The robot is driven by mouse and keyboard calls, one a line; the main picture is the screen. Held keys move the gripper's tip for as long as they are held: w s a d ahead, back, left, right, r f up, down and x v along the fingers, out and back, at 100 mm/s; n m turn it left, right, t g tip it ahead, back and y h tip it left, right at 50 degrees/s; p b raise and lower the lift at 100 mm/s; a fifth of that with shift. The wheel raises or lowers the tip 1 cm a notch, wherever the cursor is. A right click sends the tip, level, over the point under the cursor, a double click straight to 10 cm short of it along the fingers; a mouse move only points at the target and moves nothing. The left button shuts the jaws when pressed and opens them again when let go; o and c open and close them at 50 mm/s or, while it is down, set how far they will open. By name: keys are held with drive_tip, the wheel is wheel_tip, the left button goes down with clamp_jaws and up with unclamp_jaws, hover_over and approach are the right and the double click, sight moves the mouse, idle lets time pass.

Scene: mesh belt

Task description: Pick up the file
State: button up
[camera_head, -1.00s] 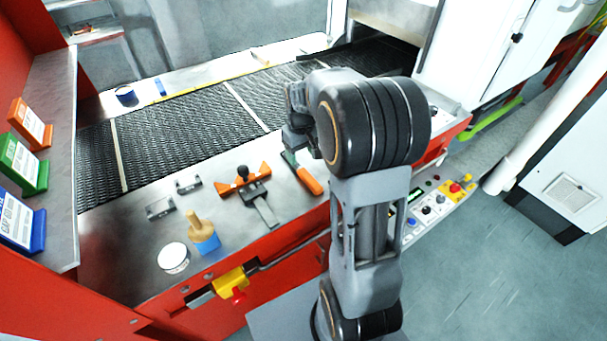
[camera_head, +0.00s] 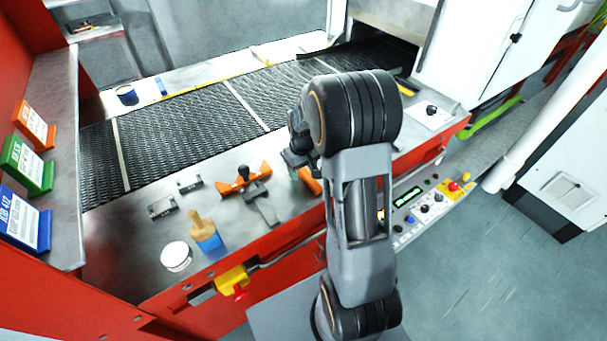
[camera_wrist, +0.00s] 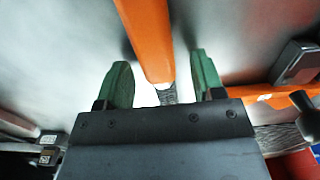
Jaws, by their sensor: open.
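The file shows its orange handle (camera_head: 309,181) on the metal front ledge in the head view, right of an orange bracket with a black knob. My arm hides the rest of it there. In the wrist view the orange handle (camera_wrist: 146,35) runs from the top edge down between my green fingers, with a short grey textured part (camera_wrist: 166,96) below it. My gripper (camera_wrist: 163,72) is open, with a finger on each side of the handle and visible gaps. In the head view my gripper (camera_head: 295,170) is low over the file. Whether it touches the ledge I cannot tell.
The orange bracket with black knob (camera_head: 244,181) lies close on the left. Small metal blocks (camera_head: 162,207), a wooden-handled blue stamp (camera_head: 205,233) and a white round lid (camera_head: 176,257) stand farther left. The mesh belt (camera_head: 180,130) runs behind.

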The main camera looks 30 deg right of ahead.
sight(304, 170)
drive_tip(key=shift+c, duration=0.4)
drive_tip(key=c, duration=1)
drive_tip(key=shift+r, duration=0.55)
drive_tip(key=r, duration=0.2)
drive_tip(key=r+b, duration=0.1)
drive_tip(key=shift+s, duration=0.25)
drive_tip(key=s+r, duration=0.3)
drive_tip(key=s+r+b, duration=0.1)
drive_tip(key=r, duration=0.1)
drive_tip(key=shift+s+d+r, duration=0.1)
drive_tip(key=shift+s+d, duration=0.2)
drive_tip(key=shift+s, duration=0.05)
drive_tip(key=shift+s+d+r+b, duration=0.2)
drive_tip(key=shift+s+r, duration=0.45)
drive_tip(key=shift+s, duration=0.8)
drive_tip(key=shift+s+d+r+b, duration=0.1)
drive_tip(key=shift+s+r+b, duration=0.4)
drive_tip(key=shift+s, duration=0.95)
drive_tip(key=shift+s+d+r+b, duration=0.15)
drive_tip(key=shift+s+r, duration=0.6)
drive_tip(key=shift+s, duration=0.7)
